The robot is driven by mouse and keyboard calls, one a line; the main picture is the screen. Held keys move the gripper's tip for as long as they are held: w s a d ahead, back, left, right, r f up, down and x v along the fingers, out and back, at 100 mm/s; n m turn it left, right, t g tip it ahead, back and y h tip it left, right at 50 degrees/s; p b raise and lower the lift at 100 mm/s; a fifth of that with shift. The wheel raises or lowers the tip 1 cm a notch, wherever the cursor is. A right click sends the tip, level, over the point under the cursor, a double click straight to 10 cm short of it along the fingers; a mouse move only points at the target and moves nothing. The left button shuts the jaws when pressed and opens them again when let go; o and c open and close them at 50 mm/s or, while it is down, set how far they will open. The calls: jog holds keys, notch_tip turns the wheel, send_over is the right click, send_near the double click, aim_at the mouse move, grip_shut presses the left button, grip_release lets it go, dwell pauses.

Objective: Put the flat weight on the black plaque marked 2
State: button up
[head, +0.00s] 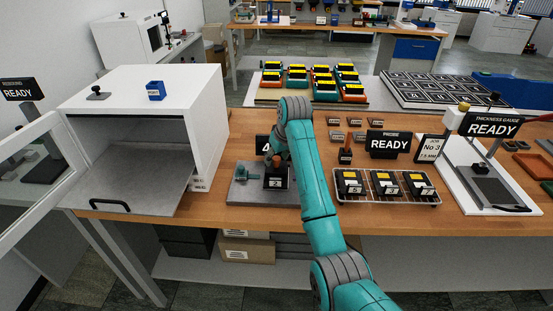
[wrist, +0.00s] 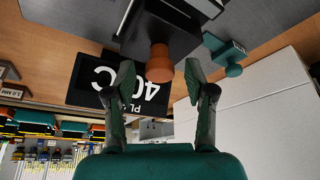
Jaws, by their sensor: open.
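A black block (head: 276,182) with a white label marked 2 stands on a grey base plate (head: 238,195) at the middle of the bench. A copper-coloured knob (wrist: 160,64) rises from a dark block (wrist: 163,35) in the wrist view. I cannot tell whether this knobbed block is the flat weight or part of the marked block. My gripper (wrist: 159,76) is open, with its fingertips on either side of the knob, and no clear contact shows. In the head view my arm and gripper partly hide this spot. A flat dark piece with a knob (head: 98,93) lies on the white cabinet.
A teal fitting (head: 245,174) sits on the base plate left of the marked block. A black 40 C sign (wrist: 135,84) stands close behind. The open white cabinet (head: 213,125) is left. A wire rack (head: 385,200) of several black-and-yellow blocks and a copper-handled probe (head: 345,154) are right.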

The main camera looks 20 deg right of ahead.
jog(key=v, duration=1.1)
